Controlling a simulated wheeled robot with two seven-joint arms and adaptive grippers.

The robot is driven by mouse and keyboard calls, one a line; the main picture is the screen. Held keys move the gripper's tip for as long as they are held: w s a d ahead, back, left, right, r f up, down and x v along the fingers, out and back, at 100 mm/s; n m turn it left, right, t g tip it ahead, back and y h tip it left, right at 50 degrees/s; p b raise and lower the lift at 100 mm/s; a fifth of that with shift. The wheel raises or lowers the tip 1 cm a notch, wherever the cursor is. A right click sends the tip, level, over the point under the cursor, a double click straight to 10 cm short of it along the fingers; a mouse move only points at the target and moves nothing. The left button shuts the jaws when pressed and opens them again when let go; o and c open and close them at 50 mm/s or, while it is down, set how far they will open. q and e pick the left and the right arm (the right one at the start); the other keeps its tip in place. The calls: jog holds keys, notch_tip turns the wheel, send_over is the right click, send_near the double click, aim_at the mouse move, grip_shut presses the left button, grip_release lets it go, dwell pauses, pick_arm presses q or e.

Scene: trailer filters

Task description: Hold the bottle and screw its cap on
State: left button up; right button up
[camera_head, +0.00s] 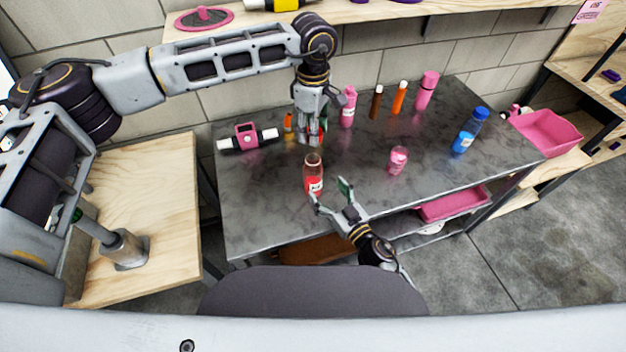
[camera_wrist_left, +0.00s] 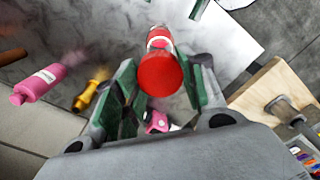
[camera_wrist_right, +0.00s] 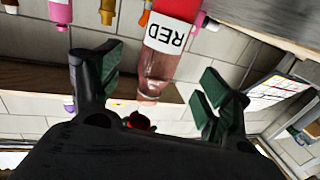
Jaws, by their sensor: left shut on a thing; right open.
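The red bottle (camera_head: 313,175) stands upright on the grey table, with a clear neck and red contents. In the right wrist view it appears upside down, its label (camera_wrist_right: 172,36) reading RED. My left gripper (camera_head: 311,138) is shut on the red cap (camera_wrist_left: 160,75), which it holds in the air; the bottle shows beyond the cap in the left wrist view. The cap (camera_wrist_right: 138,120) also shows in the right wrist view, apart from the bottle's neck. My right gripper (camera_head: 330,192) is open and empty, close to the near side of the bottle.
A pink bottle (camera_head: 348,107), brown (camera_head: 376,102) and orange (camera_head: 399,98) tubes and another pink bottle (camera_head: 427,91) stand at the back. A small pink jar (camera_head: 398,160) and blue bottle (camera_head: 464,140) stand right. A pink-and-white object (camera_head: 247,138) lies left. The front middle is clear.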

aim_at(318, 180)
jog(key=shift+x, duration=4.1)
jog(key=c, duration=1.5)
pick_arm(q)
jog(key=shift+f, duration=2.5)
pick_arm(e)
jog(key=shift+c, duration=0.2)
pick_arm(q)
jog(key=shift+f, duration=0.1)
jog(key=shift+f, duration=0.8)
jog(key=shift+f, duration=0.55)
